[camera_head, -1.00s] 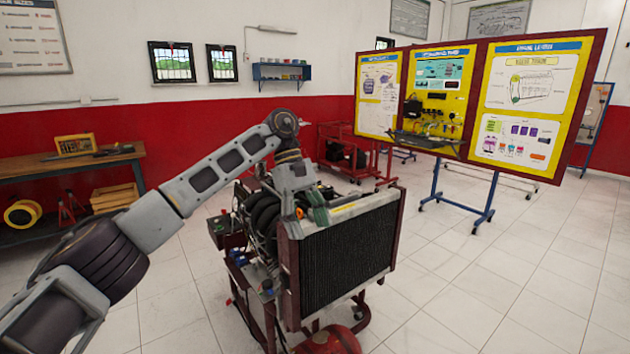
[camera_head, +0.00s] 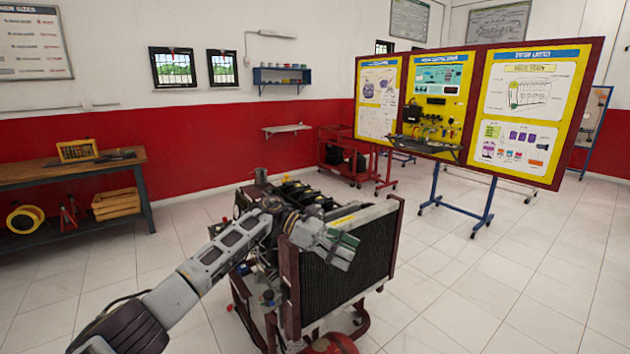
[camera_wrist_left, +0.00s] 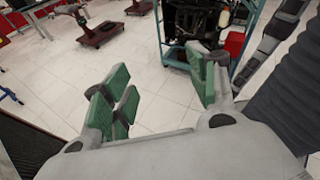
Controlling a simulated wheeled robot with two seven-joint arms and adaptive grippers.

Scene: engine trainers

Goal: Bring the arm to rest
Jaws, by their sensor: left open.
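My left arm (camera_head: 215,258) comes in from the lower left in the head view, and its elbow is low. My left gripper (camera_head: 342,246) has green finger pads and is in front of the upper part of the black radiator on the engine trainer (camera_head: 350,265). I cannot tell from this view whether it touches the radiator. In the left wrist view the left gripper (camera_wrist_left: 165,95) is open, with nothing between its green pads and white floor tiles beyond. My right gripper does not show.
A workbench (camera_head: 75,172) stands at the left wall. A yellow display board (camera_head: 475,105) on a blue wheeled stand is at the right. A red cart (camera_head: 345,155) is behind the trainer. The tiled floor (camera_head: 500,300) at the right is clear.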

